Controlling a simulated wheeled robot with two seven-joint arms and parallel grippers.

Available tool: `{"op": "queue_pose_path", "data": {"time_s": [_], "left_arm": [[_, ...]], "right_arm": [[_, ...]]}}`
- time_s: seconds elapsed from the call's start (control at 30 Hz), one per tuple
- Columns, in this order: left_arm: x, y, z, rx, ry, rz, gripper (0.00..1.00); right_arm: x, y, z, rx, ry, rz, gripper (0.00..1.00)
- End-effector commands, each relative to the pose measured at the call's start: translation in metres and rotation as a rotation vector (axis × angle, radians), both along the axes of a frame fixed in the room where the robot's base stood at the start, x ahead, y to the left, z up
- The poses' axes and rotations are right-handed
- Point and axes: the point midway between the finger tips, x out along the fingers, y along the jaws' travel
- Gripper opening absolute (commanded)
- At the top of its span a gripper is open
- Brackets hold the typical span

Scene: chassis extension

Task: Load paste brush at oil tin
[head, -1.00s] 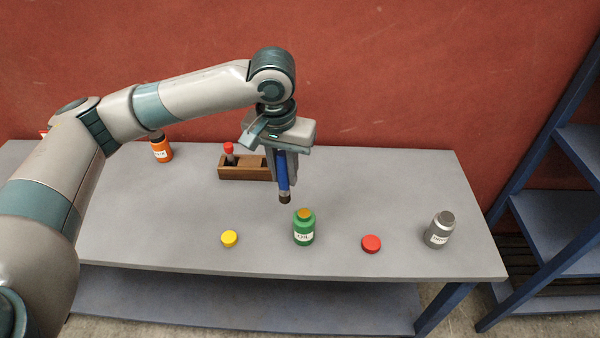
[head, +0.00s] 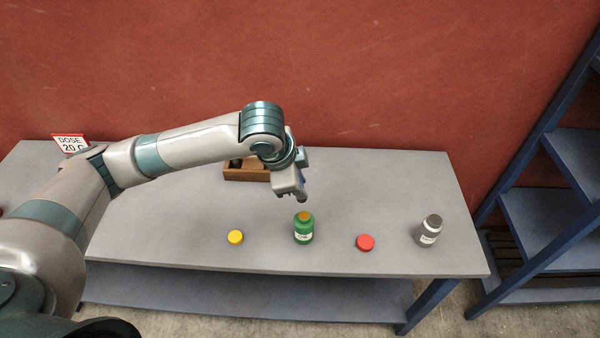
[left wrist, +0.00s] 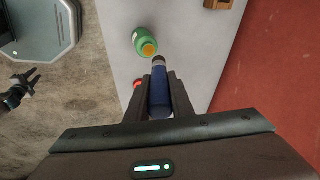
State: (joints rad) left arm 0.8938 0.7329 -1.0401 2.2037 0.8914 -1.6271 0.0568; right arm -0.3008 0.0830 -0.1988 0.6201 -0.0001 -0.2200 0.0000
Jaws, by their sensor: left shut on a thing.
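My left gripper (head: 294,186) is shut on the blue paste brush (left wrist: 160,92), which lies between its two fingers in the left wrist view. The brush's dark tip (head: 302,199) points down, just above and apart from the green oil tin (head: 304,231). The tin stands upright on the bench, with an orange-yellow top and a white label; it also shows in the left wrist view (left wrist: 142,40). In the head view the gripper hides most of the brush. My right gripper is not identifiable in the head view.
A yellow cap (head: 235,237) lies left of the tin and a red cap (head: 365,242) lies right of it. A grey bottle (head: 429,231) stands farther right. A wooden holder (head: 246,173) is behind, partly hidden by my arm.

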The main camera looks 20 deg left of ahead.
Motion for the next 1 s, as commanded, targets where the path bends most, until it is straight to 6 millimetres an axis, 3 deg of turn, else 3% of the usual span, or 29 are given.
{"op": "queue_pose_path", "data": {"time_s": [0.23, 0.6, 1.0], "left_arm": [[-0.002, -0.003, 0.004, -0.006, -0.037, -0.134, 0.0], [-0.002, -0.003, 0.004, -0.007, -0.04, -0.142, 0.0], [-0.002, -0.003, -0.011, -0.007, -0.04, -0.141, 0.0]], "right_arm": [[0.0, 0.005, 0.012, 0.005, 0.0, -0.001, 0.31], [0.001, 0.007, 0.011, 0.007, 0.0, 0.0, 0.31], [0.001, 0.003, -0.007, 0.003, 0.0, 0.001, 0.31]]}}
